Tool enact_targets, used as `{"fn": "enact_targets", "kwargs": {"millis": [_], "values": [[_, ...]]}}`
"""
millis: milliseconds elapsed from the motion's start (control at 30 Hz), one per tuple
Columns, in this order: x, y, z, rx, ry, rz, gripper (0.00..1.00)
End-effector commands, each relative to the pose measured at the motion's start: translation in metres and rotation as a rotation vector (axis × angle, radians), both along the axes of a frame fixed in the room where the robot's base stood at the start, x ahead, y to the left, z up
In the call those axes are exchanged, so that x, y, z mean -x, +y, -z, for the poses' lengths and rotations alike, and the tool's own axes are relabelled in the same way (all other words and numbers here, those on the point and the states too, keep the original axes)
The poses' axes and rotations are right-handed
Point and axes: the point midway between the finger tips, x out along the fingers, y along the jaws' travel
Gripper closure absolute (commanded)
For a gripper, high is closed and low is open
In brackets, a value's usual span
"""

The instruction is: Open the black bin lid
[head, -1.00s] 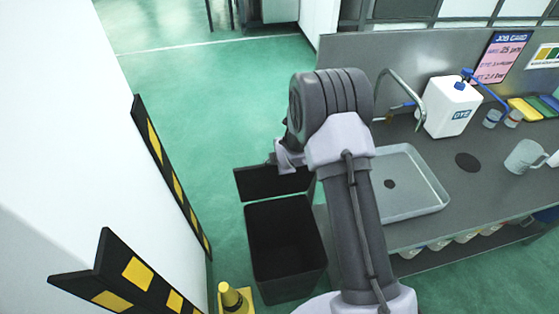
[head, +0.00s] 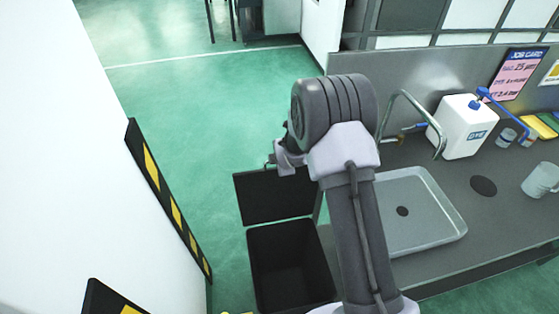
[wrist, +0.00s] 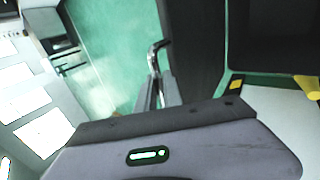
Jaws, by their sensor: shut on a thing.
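The black bin (head: 291,268) stands on the floor left of the sink bench, and its dark inside shows. Its black lid (head: 272,200) is raised at the far side of the bin, standing steeply, with its inner face toward the head camera. My gripper (head: 279,163) is at the lid's top edge, shut on the lid; my arm hides part of this contact. In the wrist view, my gripper (wrist: 160,82) is beside the dark lid panel (wrist: 192,42), with a small metal bar near the fingertips. The exact grip point is hard to make out.
A white wall and a black-and-yellow guard (head: 168,195) stand close on the left. On the right, the bench holds a grey tray (head: 430,222), a tap (head: 418,108) and a white container (head: 465,125). The green floor behind the lid is clear.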

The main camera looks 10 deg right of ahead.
Motion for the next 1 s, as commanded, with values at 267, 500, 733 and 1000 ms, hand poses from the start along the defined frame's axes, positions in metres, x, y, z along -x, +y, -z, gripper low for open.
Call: {"fn": "enact_targets", "kwargs": {"millis": [267, 500, 733, 1000], "values": [[0.002, 0.000, 0.002, 0.000, 0.005, 0.000, 0.68], [0.007, 0.000, -0.005, -0.001, 0.005, 0.001, 0.68], [0.041, 0.000, -0.053, 0.000, 0.000, 0.000, 0.68], [0.091, 0.000, -0.117, 0.001, -0.003, -0.001, 0.68]]}}
